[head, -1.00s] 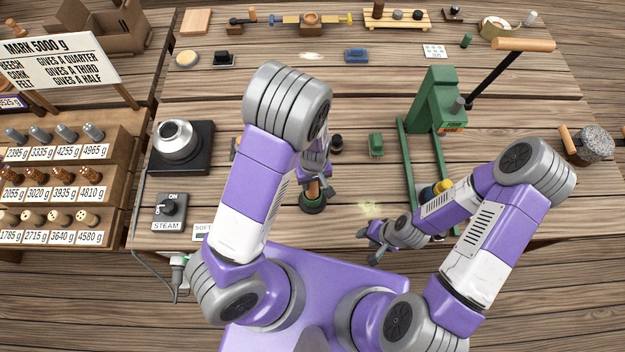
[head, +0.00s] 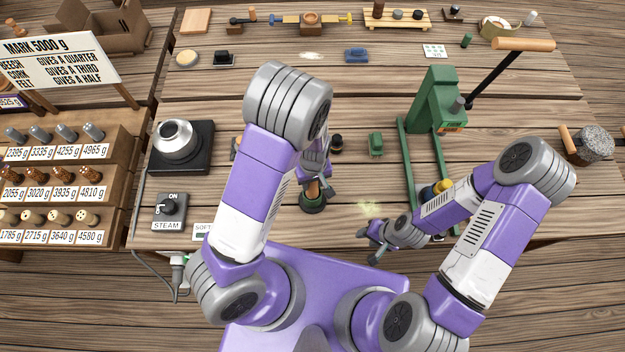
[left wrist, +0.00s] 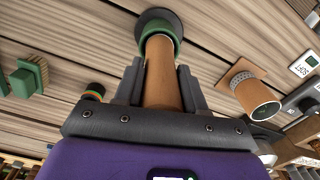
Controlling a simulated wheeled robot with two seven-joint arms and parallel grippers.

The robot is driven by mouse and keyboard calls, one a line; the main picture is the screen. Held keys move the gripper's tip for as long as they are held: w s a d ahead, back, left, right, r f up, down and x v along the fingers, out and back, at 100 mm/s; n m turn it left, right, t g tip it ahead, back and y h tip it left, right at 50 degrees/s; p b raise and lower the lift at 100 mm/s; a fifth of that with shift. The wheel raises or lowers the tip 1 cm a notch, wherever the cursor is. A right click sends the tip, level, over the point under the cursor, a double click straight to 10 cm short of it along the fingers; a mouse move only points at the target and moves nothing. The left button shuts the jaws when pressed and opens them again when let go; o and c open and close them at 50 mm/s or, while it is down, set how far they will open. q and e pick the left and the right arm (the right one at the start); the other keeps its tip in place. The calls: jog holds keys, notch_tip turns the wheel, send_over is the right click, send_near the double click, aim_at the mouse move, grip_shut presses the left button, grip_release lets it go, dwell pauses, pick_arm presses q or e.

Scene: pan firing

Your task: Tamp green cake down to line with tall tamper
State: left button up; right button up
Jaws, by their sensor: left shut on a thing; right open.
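My left gripper (head: 322,188) is shut on the wooden shaft of the tall tamper (left wrist: 162,75), which also shows in the head view (head: 312,188). The tamper's lower end meets a green ring (left wrist: 160,30) on a dark round base (head: 313,208) on the table. I cannot tell whether its end is inside the ring or just on it. The green cake and the line are hidden from both views.
A second wooden piece with a flange (left wrist: 257,97) stands nearby. A green brush (head: 376,145) and a small dark jar (head: 336,144) are behind. The green press (head: 437,100) stands at right, the steam burner (head: 180,145) at left. The table's middle is mostly clear.

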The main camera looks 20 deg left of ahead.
pick_arm(q)
notch_tip(320, 180, up, 5)
jog(key=p, duration=0.4)
jog(key=shift+r+p, duration=0.1)
jog(key=shift+p, duration=0.25)
jog(key=shift+r, duration=0.9)
pick_arm(e)
notch_tip(320, 180, up, 5)
jog(key=shift+f, duration=0.1)
